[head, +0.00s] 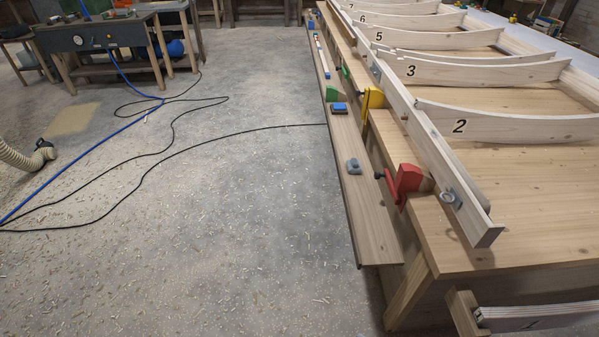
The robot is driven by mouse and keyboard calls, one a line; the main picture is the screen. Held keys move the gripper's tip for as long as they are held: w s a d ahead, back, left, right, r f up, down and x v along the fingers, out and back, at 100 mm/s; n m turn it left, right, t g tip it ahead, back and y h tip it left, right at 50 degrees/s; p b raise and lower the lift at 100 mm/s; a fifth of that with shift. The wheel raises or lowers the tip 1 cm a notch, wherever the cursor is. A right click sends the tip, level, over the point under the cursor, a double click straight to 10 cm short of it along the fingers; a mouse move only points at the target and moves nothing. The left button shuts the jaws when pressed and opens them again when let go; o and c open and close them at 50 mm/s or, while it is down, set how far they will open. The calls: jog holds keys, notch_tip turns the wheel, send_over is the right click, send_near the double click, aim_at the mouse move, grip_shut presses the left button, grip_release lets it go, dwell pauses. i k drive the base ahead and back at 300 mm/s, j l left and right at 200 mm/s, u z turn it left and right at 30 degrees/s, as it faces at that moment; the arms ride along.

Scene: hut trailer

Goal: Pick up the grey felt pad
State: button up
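A small grey object (353,166) lies on the long wooden ledge (368,222) along the left side of the workbench. It looks like the grey felt pad, but it is too small to tell its material. It lies apart from the red clamp to its right. A grey plate (448,198) with a round fitting also sits against the near end of the long rail. My gripper is not in view.
The ledge also holds a blue-topped block (339,108) and a green block (332,92). A red clamp (404,183) and a yellow clamp (371,100) stand beside it. Black cable (250,131) and blue hose (84,172) cross the shaving-strewn floor, otherwise open left of the bench.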

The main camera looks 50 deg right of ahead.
aim_at(354, 166)
jog(key=i+j+u, duration=0.15)
jog(key=i+u, duration=0.25)
jog(key=i, duration=0.3)
jog(key=i+z, duration=0.4)
jog(key=i+j+z, duration=0.15)
jog(key=i+z, duration=0.25)
jog(key=i, duration=0.15)
jog(key=i+l+z, duration=0.2)
jog(key=i+z, duration=0.7)
jog(key=i+j+z, duration=0.1)
jog(key=i+z, duration=0.35)
jog(key=i, duration=0.05)
